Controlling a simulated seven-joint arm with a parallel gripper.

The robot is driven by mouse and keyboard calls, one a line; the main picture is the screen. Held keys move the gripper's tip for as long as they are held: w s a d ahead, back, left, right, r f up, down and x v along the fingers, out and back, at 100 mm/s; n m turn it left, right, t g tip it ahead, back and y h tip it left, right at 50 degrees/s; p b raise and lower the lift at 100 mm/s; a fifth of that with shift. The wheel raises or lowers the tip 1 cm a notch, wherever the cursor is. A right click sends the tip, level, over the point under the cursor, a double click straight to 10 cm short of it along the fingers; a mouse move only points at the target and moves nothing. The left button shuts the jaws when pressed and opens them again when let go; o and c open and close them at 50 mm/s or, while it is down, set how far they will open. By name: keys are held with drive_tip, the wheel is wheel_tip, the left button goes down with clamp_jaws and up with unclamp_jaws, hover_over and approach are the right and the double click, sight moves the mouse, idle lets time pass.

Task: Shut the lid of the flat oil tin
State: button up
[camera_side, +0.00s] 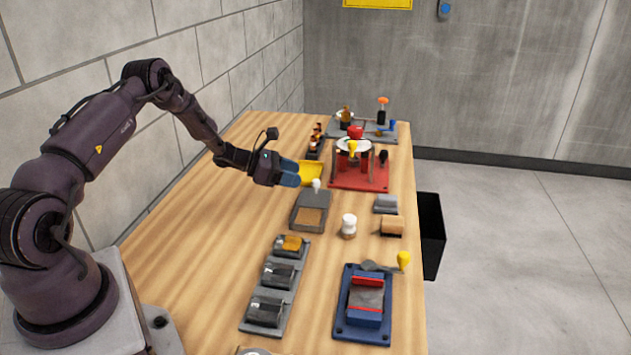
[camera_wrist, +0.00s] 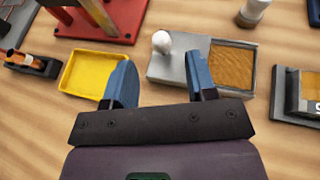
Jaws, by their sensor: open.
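A flat grey tin (camera_side: 309,218) stands mid-table in the side view, and I take it to be the oil tin. In the wrist view its amber-brown inside (camera_wrist: 232,68) shows at the right half. A grey lid part (camera_wrist: 175,68) with a white knob (camera_wrist: 162,42) covers the left half, so the tin looks partly open. The knob (camera_side: 316,184) also shows in the side view, at the tin's far end. My gripper (camera_wrist: 160,80) is open and empty, its blue fingers apart. In the side view my gripper (camera_side: 289,174) is above the table, just left of the knob.
A yellow tray (camera_wrist: 92,74) lies left of the tin in the wrist view. A red stand (camera_side: 345,182) is beyond. A white-topped jar (camera_side: 348,222) and wooden block (camera_side: 391,226) stand to the right. A grey bin rack (camera_side: 262,322) and blue fixture (camera_side: 345,325) are nearer. The left table is clear.

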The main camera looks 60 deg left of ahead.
sight(312, 180)
drive_tip(key=x, duration=0.7)
drive_tip(key=shift+s, duration=0.1)
